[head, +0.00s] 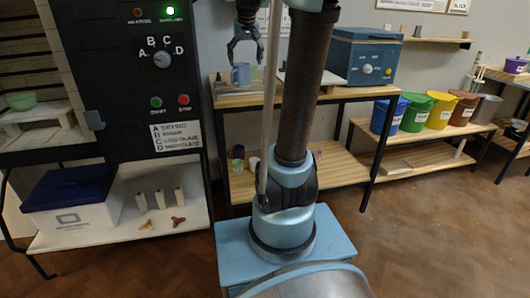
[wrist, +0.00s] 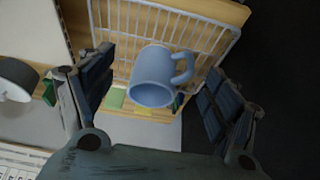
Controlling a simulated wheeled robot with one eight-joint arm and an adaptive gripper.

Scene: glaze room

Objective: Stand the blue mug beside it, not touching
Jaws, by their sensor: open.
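The blue mug (head: 240,73) stands on the wooden top of the work table (head: 228,99) in the head view, looking upright. My gripper (head: 246,50) hangs just above it, pointing down, with its fingers spread. In the wrist view the mug (wrist: 153,92) lies between the open fingers, with a gap on each side. Its mouth faces the lower part of the picture and its handle is at the upper right. A white wire rack (wrist: 118,38) shows around and behind the mug. Whether the mug rests on the rack or beside it, I cannot tell.
Small green and yellow pieces (wrist: 115,98) lie near the mug. A blue box-shaped machine (head: 362,58) stands on the table to the right. A black control cabinet (head: 135,85) is at the left. Several coloured buckets (head: 438,112) line a shelf at the right.

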